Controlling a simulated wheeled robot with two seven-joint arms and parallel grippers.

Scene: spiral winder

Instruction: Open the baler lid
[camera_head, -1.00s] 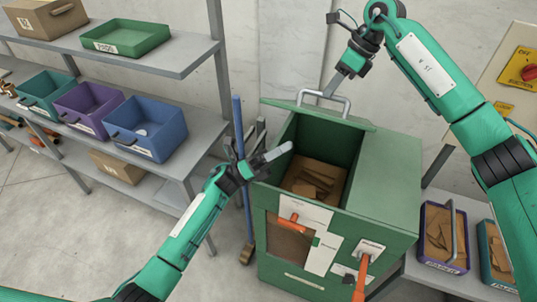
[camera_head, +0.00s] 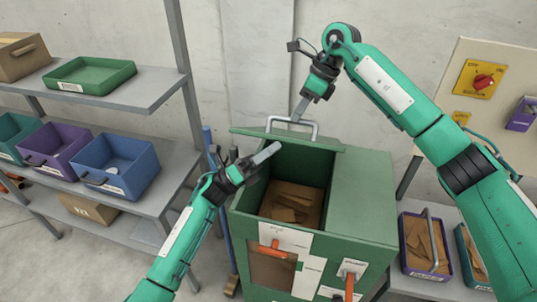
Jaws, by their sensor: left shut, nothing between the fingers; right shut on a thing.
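The green baler (camera_head: 365,205) stands in the middle with its top opening uncovered. Pieces of brown cardboard (camera_head: 292,203) lie inside. The lid (camera_head: 255,138) is swung up at the back of the opening, its edge seen with a grey bar handle (camera_head: 316,132) on it. My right gripper (camera_head: 299,112) is shut on the handle, above the back of the baler. My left gripper (camera_head: 262,155) is shut and empty at the left side of the opening, in front of the lid's left part; I cannot tell whether it touches the baler.
Shelves with a blue bin (camera_head: 118,168), a purple bin (camera_head: 55,150) and a green tray (camera_head: 90,75) stand at the left. A blue-handled broom (camera_head: 208,140) leans behind my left arm. Orange handles (camera_head: 349,288) stick out of the baler front. A purple crate (camera_head: 425,240) stands at the right.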

